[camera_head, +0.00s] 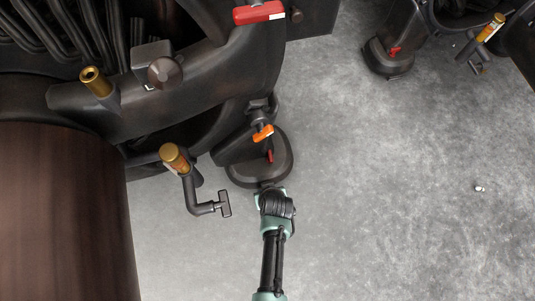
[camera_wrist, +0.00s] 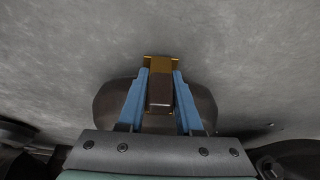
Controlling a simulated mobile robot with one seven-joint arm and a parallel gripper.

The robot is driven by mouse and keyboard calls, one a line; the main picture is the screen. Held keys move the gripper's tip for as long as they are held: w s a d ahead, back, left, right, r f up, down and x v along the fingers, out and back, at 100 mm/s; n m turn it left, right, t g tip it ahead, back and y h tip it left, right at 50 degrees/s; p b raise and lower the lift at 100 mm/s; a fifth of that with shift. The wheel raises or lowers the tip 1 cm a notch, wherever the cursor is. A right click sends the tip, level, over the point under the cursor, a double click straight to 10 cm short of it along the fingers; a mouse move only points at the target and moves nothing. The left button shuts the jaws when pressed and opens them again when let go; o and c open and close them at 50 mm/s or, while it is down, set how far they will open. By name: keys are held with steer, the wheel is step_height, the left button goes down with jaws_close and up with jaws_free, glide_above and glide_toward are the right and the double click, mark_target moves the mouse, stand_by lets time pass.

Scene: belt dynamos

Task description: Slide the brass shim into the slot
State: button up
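In the wrist view, my gripper (camera_wrist: 160,72) has its two blue fingers closed in on a narrow dark brown block. The brass shim (camera_wrist: 160,61) shows as a gold plate at the fingertips, at the far end of that block, and seems held with it. A rounded dark foot (camera_wrist: 112,103) lies behind the fingers. In the head view, my gripper (camera_head: 273,188) is at the near edge of the dark machine foot (camera_head: 283,170). The shim is hidden there by my wrist. I cannot make out the slot in either view.
An orange-tagged handle (camera_head: 262,133) and a small red part (camera_head: 269,156) stand over the foot. A brass-banded pipe with a T-handle (camera_head: 224,204) juts out left of my arm. A brown drum (camera_head: 65,215) fills the left. The grey floor (camera_head: 400,200) at right is mostly clear.

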steer(key=o, duration=0.5)
steer(key=shift+c, duration=0.2)
steer(key=p+v, duration=1)
steer(key=v, duration=0.3)
stand_by(0.3)
